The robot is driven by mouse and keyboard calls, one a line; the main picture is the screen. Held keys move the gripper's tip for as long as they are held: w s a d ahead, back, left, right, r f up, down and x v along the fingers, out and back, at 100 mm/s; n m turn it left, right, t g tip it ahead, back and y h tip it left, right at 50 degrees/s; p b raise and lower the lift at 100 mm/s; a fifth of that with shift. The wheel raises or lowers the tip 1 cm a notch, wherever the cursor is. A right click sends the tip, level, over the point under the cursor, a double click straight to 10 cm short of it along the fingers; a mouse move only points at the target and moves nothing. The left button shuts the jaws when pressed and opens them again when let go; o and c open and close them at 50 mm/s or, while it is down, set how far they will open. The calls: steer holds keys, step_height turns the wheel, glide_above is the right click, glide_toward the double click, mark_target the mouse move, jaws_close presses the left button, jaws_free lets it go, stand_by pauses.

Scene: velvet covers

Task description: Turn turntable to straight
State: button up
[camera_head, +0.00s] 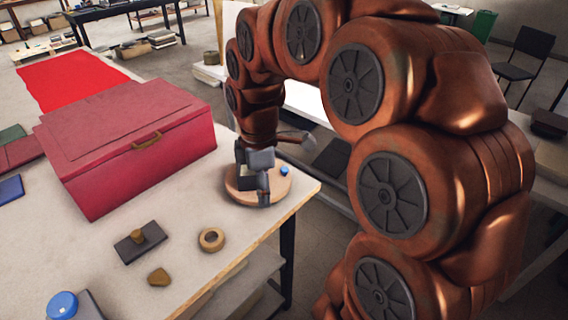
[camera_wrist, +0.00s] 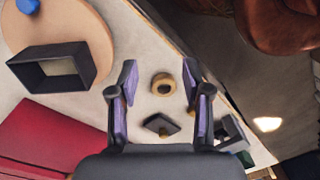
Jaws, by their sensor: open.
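The turntable (camera_head: 279,187) is a round pale wooden disc at the table's right corner in the head view. A blue knob (camera_head: 284,170) sits near its right edge. In the wrist view the turntable (camera_wrist: 92,28) fills the upper left, partly cut off, with the blue knob (camera_wrist: 27,6) at the top edge. A dark, open rectangular frame (camera_wrist: 40,80) stands over its rim. My gripper (camera_head: 263,188) is above the turntable in the head view and hides part of it. In the wrist view my gripper (camera_wrist: 159,80) is open, its purple-padded fingers apart with nothing held between them.
A large red box (camera_head: 150,150) with a brass handle stands left of the turntable. A wooden ring (camera_head: 211,239), a dark block with a knob (camera_head: 140,241) and a small tan piece (camera_head: 159,277) lie nearer the front. The table's edge (camera_head: 275,235) is close to the turntable.

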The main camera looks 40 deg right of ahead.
steer(key=w+d+n, duration=0.5)
steer(key=w+d, duration=0.2)
steer(key=w, duration=0.1)
steer(key=n, duration=0.4)
glide_above(284, 168)
steer(key=shift+s+f+t, duration=0.1)
steer(key=shift+f+t, duration=0.3)
steer(key=shift+f, duration=0.2)
steer(key=shift+d+f+p, duration=0.1)
steer(key=shift+f+p, duration=0.25)
steer(key=shift+f, duration=0.1)
steer(key=shift+f+p, duration=0.95)
steer(key=shift+f, duration=2.45)
jaws_close()
